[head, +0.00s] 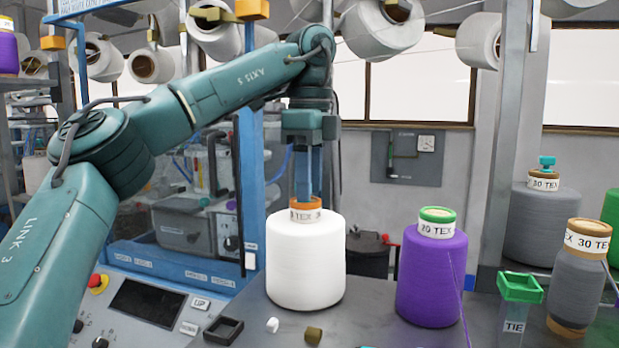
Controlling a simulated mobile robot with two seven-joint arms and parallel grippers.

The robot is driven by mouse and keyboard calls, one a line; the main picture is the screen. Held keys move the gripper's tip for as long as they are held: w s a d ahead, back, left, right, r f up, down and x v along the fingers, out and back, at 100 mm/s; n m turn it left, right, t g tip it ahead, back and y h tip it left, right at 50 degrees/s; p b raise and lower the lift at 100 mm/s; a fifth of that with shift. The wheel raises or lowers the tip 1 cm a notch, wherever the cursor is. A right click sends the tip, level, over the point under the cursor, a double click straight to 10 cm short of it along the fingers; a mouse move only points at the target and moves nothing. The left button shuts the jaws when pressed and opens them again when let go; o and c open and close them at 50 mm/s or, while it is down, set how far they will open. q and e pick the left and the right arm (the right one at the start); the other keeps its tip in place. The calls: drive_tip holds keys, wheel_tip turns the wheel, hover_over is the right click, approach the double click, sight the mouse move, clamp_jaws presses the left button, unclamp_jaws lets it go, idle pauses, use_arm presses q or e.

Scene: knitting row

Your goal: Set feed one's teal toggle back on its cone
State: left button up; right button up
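A teal toggle (547,162) sits on top of a grey cone (540,225) at the back right, above its "30 TEX" band. A white cone (305,262) with an orange top (306,205) stands upright in the middle. My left gripper (308,194) points straight down over this white cone, with its fingertips at the orange top. I cannot tell whether the fingers touch or hold the orange top, or how far apart they are. My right gripper is not in view. Which cone belongs to feed one is not marked.
A purple cone (430,285) with a green top and a grey cone (578,285) with a tan top stand to the right. A green-rimmed "TIE" bin (518,290) is between them. A black tray (223,331), a white piece (272,325) and a brown piece (313,335) lie in front.

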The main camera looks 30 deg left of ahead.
use_arm(q)
drive_tip(key=shift+r, duration=0.15)
wheel_tip(320, 180, up, 6)
drive_tip(key=shift+d+f+p, duration=0.1)
drive_tip(key=shift+p, duration=0.55)
drive_tip(key=shift+r, duration=0.8)
